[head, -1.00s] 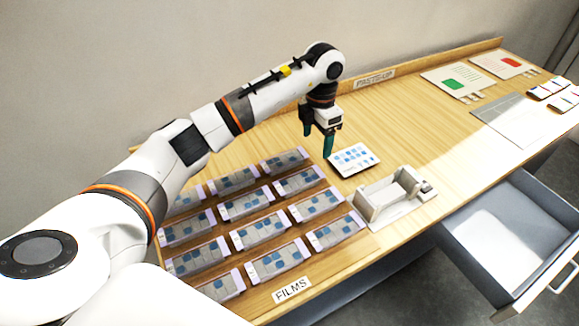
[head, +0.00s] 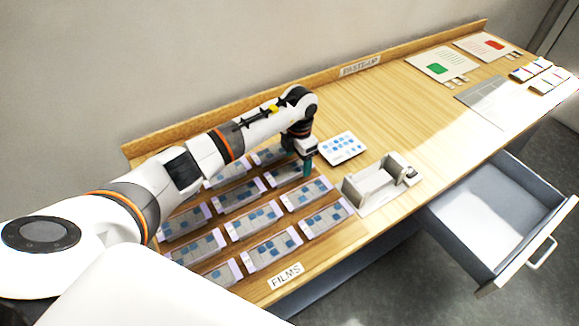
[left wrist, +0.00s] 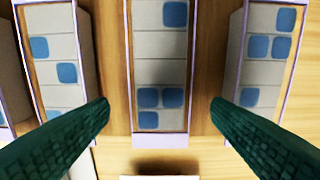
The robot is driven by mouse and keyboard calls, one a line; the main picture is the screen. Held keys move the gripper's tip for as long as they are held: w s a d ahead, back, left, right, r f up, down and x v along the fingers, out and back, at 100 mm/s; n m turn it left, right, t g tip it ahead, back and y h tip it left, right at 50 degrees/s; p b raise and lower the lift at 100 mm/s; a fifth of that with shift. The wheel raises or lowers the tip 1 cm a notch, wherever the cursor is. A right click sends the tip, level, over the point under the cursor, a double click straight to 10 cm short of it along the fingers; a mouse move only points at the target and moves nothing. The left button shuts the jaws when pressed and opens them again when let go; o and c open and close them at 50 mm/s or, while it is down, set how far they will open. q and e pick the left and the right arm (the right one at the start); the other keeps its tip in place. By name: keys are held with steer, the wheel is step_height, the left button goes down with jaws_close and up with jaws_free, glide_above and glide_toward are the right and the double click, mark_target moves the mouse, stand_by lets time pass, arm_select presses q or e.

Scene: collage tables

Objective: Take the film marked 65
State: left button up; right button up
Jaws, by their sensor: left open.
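Several films with blue squares on grey strips and pale lilac ends lie in rows on the wooden table, such as one near the front (head: 271,250). No number, 65 included, can be read on any of them. My left gripper (head: 306,168) is open and empty above the far right part of the rows. In the left wrist view, its green fingertips (left wrist: 160,104) are apart on either side of the middle film (left wrist: 160,45), near its lower end. Another film lies on each side of it. Contact with the middle film cannot be told. My right gripper is not in view.
A white card with blue marks (head: 342,148) and a grey tray-like fixture (head: 382,188) stand right of the films. A FILMS label (head: 286,276) is at the front edge. An open drawer (head: 545,240) juts out at right. The table's middle is clear.

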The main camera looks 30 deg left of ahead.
arm_select(q)
steer(key=shift+f, duration=0.35)
steer(key=c, duration=1)
steer(key=shift+r, duration=0.15)
steer(key=shift+c, duration=0.2)
